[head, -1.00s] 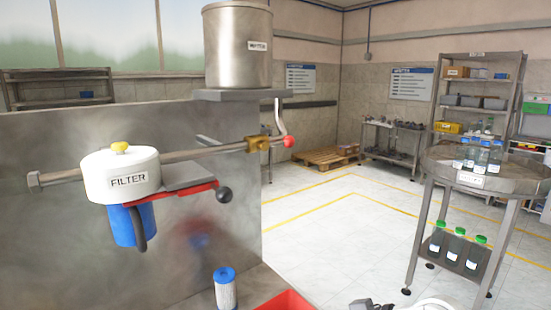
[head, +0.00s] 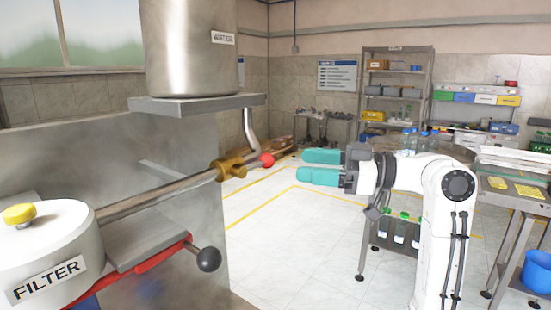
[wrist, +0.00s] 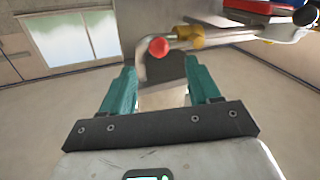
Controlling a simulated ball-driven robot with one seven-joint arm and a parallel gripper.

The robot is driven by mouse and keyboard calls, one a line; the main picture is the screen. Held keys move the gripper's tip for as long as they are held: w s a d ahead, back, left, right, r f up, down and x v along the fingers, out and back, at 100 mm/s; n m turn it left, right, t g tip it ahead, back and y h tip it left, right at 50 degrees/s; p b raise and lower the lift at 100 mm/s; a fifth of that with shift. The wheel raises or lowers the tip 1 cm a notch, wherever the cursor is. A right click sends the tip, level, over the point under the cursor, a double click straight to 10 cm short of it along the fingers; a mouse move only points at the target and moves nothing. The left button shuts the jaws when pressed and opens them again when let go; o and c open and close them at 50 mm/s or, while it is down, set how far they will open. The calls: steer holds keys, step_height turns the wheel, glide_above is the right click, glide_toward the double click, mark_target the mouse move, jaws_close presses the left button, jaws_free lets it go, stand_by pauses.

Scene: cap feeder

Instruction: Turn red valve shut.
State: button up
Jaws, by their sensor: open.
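The red valve knob (head: 267,160) sits at the end of a brass valve (head: 230,168) on the grey pipe, below the steel water tank (head: 190,45). In the wrist view the red knob (wrist: 158,47) is ahead of the fingers, near the middle. My gripper (head: 322,167) is open, with two teal fingers pointing left toward the knob. It is a short way to the right of the knob, with a visible gap. In the wrist view my gripper (wrist: 162,80) has nothing between its fingers.
A white filter housing (head: 50,255) with a yellow knob (head: 19,214) and a black-balled red lever (head: 208,259) stand at the lower left. A bent grey pipe (head: 249,130) drops from the tank shelf just behind the valve. Open floor lies beyond.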

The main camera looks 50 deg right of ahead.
mark_target(255, 166)
steer(key=p+x, duration=0.1)
steer(key=x, duration=0.6)
steer(key=shift+s, duration=0.1)
steer(key=shift+c, duration=0.2)
jaws_close()
stand_by(0.5)
